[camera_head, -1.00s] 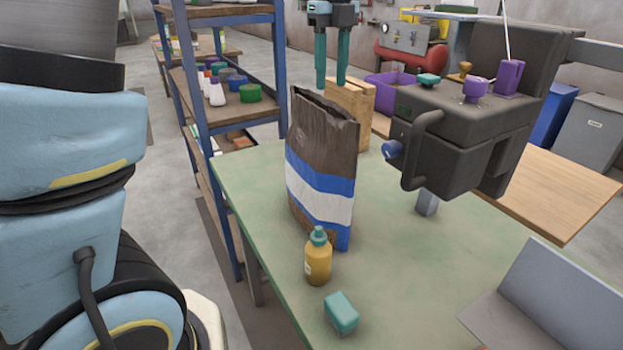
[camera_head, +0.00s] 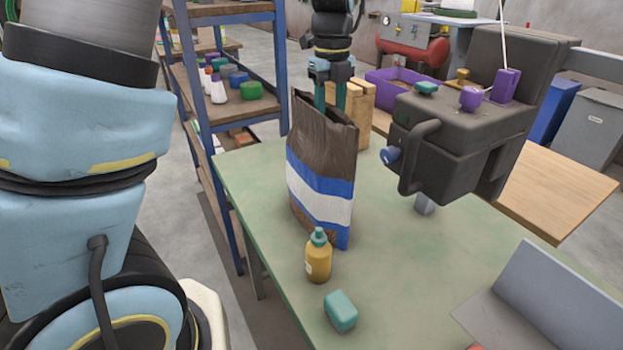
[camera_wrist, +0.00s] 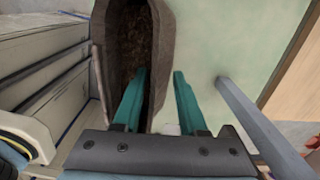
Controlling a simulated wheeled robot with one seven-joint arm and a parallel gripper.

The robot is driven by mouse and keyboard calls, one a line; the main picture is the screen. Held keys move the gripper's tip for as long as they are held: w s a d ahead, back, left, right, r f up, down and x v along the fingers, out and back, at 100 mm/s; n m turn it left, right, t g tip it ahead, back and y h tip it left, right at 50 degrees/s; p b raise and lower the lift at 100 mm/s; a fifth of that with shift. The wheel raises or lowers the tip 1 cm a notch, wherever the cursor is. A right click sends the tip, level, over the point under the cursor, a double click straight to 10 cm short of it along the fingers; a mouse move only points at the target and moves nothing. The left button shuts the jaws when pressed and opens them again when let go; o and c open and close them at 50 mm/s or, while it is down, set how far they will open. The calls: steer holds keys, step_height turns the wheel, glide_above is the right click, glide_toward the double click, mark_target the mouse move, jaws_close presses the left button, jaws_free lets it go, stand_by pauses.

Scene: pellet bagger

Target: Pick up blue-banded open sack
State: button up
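The blue-banded open sack (camera_head: 320,188) stands upright on the green table (camera_head: 420,270). It is brown with blue and white bands, and its mouth is open at the top. My gripper (camera_head: 330,98) points down at the sack's mouth, with the finger ends partly hidden by the sack's top edge. In the wrist view my gripper (camera_wrist: 159,76) is open and straddles one wall of the sack (camera_wrist: 163,45). The left finger is inside the mouth and the right finger is outside, over the table. A gap shows between the fingers. The sack's dark contents are only partly visible.
A dark machine (camera_head: 460,130) with a handle stands right of the sack. A yellow bottle (camera_head: 318,260) and a teal block (camera_head: 341,311) are in front. A wooden block (camera_head: 358,105) is behind the sack. Blue-framed shelves (camera_head: 240,105) stand to the left.

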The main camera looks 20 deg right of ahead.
jaws_close()
steer(key=shift+r, duration=0.1)
stand_by(1.1)
